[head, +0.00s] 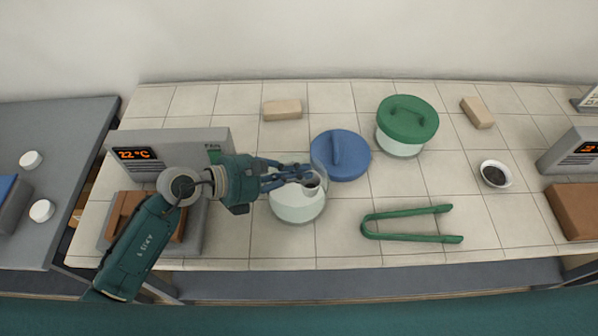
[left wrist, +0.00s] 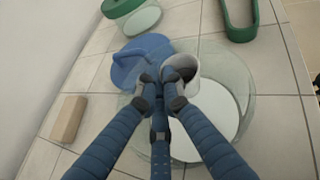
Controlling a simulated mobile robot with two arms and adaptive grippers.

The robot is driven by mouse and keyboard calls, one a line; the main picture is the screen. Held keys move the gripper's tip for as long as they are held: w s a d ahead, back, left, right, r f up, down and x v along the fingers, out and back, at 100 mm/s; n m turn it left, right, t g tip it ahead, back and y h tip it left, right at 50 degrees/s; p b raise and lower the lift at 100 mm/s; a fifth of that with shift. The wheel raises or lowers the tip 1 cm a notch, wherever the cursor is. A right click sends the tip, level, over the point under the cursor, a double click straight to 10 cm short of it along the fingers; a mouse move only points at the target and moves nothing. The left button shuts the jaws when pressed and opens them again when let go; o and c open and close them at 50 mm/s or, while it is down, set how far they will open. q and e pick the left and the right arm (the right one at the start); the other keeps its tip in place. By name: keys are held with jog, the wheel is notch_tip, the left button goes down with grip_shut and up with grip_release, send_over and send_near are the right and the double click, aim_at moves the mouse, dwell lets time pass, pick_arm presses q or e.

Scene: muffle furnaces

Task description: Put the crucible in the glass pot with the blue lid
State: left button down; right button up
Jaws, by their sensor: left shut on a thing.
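My left gripper (head: 304,174) is shut on the small white crucible (head: 312,185), holding it by its rim; the crucible also shows in the left wrist view (left wrist: 184,68). The crucible is over the mouth of the open glass pot (head: 298,206), near the side by the blue lid; whether it is above the rim or just inside, I cannot tell. The pot's clear wall and pale base show in the left wrist view (left wrist: 205,130). The blue lid (head: 348,160) lies off the pot, just beside it. My right gripper is not in view.
A glass pot with a green lid (head: 408,120) stands behind right. Green tongs (head: 410,236) lie to the right, with a white dish of dark material (head: 495,174) beyond. Tan blocks (head: 283,110) lie at the back. Furnaces (head: 165,145) flank the tiled table.

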pick_arm(q)
jog(key=c, duration=2.2)
grip_release()
jog(key=shift+s+f, duration=0.25)
jog(key=shift+f, duration=0.4)
jog(key=shift+r+p, duration=0.45)
jog(key=shift+p, duration=0.1)
jog(key=shift+a+r, duration=0.15)
jog(key=shift+a, duration=0.15)
jog(key=shift+r+b+v, duration=0.15)
jog(key=shift+b+v, duration=0.5)
jog(key=shift+v, duration=2.3)
jog(key=shift+r+b+v, duration=0.2)
jog(key=shift+b+v, duration=0.45)
jog(key=shift+v, duration=2.25)
jog(key=shift+d, duration=0.2)
